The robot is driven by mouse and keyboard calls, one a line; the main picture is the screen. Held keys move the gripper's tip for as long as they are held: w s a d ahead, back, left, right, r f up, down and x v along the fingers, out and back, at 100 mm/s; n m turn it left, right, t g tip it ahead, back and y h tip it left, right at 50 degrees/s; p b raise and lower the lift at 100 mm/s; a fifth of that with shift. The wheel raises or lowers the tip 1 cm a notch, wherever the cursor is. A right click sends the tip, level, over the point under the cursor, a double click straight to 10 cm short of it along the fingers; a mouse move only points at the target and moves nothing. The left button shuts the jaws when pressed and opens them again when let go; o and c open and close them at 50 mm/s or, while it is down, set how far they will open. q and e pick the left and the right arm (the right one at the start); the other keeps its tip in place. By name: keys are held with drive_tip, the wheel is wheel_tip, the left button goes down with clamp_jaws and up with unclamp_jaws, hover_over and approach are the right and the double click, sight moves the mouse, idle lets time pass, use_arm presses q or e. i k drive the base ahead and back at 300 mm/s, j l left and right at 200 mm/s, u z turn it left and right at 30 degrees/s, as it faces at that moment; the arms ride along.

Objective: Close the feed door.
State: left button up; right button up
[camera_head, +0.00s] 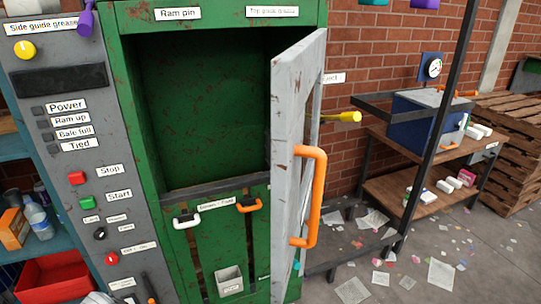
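The feed door (287,95) is a worn light-grey framed panel at the right side of the green baler (224,16). It stands open, swung out toward me, and shows nearly edge-on. An orange D-shaped handle (316,197) is on its face. The feed opening (200,110) behind it is uncovered and looks dark green and empty. Neither of my grippers can be made out in the head view. A small pale shape at the bottom left edge is too cut off to identify.
A grey control panel (60,135) with buttons stands left of the opening. Below the opening are a white handle (187,220) and an orange handle (249,206). A wooden bench (411,203) with a blue box (417,122) stands right. Paper scraps litter the floor.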

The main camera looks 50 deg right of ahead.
sight(299, 70)
drive_tip(key=k+u, duration=0.15)
drive_tip(key=u, duration=0.45)
drive_tip(key=k+l+z, duration=0.2)
drive_tip(key=k+z, duration=0.1)
drive_tip(key=z, duration=0.35)
drive_tip(key=k+z, duration=0.15)
drive_tip(key=z, duration=0.3)
drive_tip(key=k+l+z, duration=0.1)
drive_tip(key=z, duration=0.35)
drive_tip(key=l+z, duration=0.15)
drive_tip(key=z, duration=0.3)
drive_tip(key=k+j+z, duration=0.1)
drive_tip(key=k+j, duration=0.2)
drive_tip(key=j, duration=0.2)
